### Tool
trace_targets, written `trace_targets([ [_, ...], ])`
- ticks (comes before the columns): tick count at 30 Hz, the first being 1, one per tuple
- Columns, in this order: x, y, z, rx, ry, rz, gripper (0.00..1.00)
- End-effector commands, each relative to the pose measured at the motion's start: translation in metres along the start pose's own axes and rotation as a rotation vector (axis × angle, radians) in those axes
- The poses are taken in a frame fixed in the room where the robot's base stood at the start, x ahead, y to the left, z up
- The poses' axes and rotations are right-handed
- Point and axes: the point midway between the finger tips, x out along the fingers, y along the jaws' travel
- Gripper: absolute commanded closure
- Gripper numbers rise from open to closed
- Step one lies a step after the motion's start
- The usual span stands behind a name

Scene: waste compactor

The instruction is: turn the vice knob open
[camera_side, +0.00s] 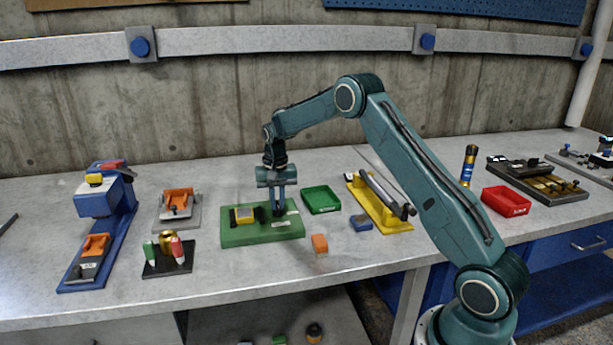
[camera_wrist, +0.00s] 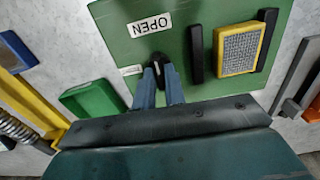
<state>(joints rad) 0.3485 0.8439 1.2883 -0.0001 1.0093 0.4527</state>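The vice is a green base plate (camera_side: 245,237) with an upside-down OPEN label in the wrist view. Two dark jaws, one left (camera_wrist: 196,55) and one right (camera_wrist: 267,38), stand on it. A yellow block with a grey mesh top (camera_wrist: 239,49) sits between them, with a gap to the left jaw. The small black vice knob (camera_wrist: 158,58) is below the OPEN label. My gripper (camera_wrist: 160,72) points down over the plate, its two blue-grey fingers close on either side of the knob and seemingly touching it. The fingers partly hide the knob. In the side view my gripper (camera_side: 276,211) is right of the block.
A green bin (camera_side: 320,199) stands right of the plate, with a yellow fixture (camera_side: 380,205) beyond it. An orange block (camera_side: 320,244) and a blue block (camera_side: 361,222) lie in front. A black stand with small bottles (camera_side: 167,262) is at left. Bare bench lies before the plate.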

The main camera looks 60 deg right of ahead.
Motion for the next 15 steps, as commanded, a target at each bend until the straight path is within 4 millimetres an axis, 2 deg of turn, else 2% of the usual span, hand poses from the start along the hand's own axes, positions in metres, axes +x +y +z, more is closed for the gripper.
trace_targets([
  [1,-0.0006,0.0003,0.0009,0.002,-0.003,0.002,0.8],
  [3,-0.0006,0.0002,0.0007,0.001,-0.002,0.001,0.67],
  [15,-0.0024,-0.0001,0.0001,0.0,0.0,0.0,0.66],
])
